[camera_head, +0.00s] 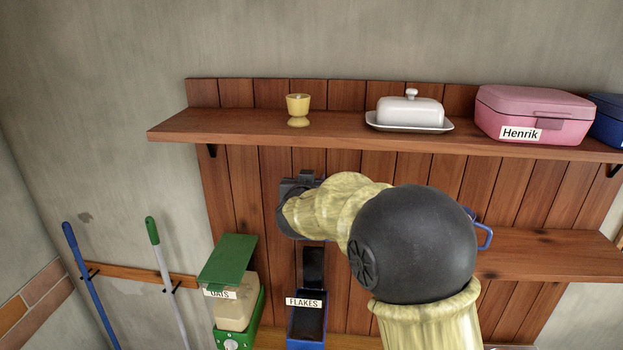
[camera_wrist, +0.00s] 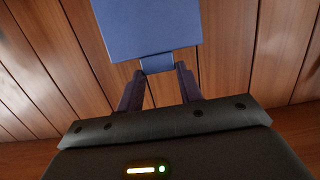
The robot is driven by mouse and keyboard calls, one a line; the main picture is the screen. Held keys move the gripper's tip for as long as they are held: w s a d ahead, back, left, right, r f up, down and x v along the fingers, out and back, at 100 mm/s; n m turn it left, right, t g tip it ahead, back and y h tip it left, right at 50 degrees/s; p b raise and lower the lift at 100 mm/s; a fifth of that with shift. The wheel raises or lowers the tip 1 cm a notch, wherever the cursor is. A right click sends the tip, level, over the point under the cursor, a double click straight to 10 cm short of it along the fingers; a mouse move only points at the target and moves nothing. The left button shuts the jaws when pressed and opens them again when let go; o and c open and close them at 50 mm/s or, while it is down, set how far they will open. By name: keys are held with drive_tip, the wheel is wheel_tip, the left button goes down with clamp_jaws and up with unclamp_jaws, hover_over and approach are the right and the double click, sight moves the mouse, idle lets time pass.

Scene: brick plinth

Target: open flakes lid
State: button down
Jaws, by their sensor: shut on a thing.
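The flakes box (camera_head: 306,325) is blue with a dark front and a "FLAKES" label. It stands low in the head view, below my arm. A dark upright panel shows just above the label; I cannot tell whether it is the lid or the inside of the box. In the wrist view a flat blue plate, seemingly the flakes lid (camera_wrist: 150,28), reaches up from my fingers. My gripper (camera_wrist: 160,80) is shut on its narrow tab. In the head view my arm hides the fingers and the tab.
A green oats box (camera_head: 237,339) with a tilted green lid stands left of the flakes box. The upper shelf (camera_head: 345,132) holds a yellow egg cup (camera_head: 298,105), a white butter dish (camera_head: 410,112) and a pink "Henrik" box (camera_head: 535,110). A blue-handled item is partly hidden right of my arm.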

drive_tip(key=shift+s+a+r, duration=0.1)
drive_tip(key=shift+a+r, duration=0.15)
drive_tip(key=shift+r, duration=0.25)
drive_tip(key=c, duration=1.3)
unclamp_jaws()
drive_tip(key=shift+d, duration=0.1)
drive_tip(key=o, duration=0.4)
drive_tip(key=shift+s, duration=0.15)
drive_tip(key=shift+c, duration=0.2)
drive_tip(key=shift+s, duration=0.2)
drive_tip(key=s+b, duration=0.1)
drive_tip(key=s, duration=0.4)
drive_tip(key=s+r+b, duration=0.1)
drive_tip(key=s+b, duration=0.1)
drive_tip(key=s, duration=0.4)
drive_tip(key=s+r+b, duration=0.1)
drive_tip(key=s+b, duration=0.1)
drive_tip(key=s, duration=0.4)
drive_tip(key=shift+r, duration=0.2)
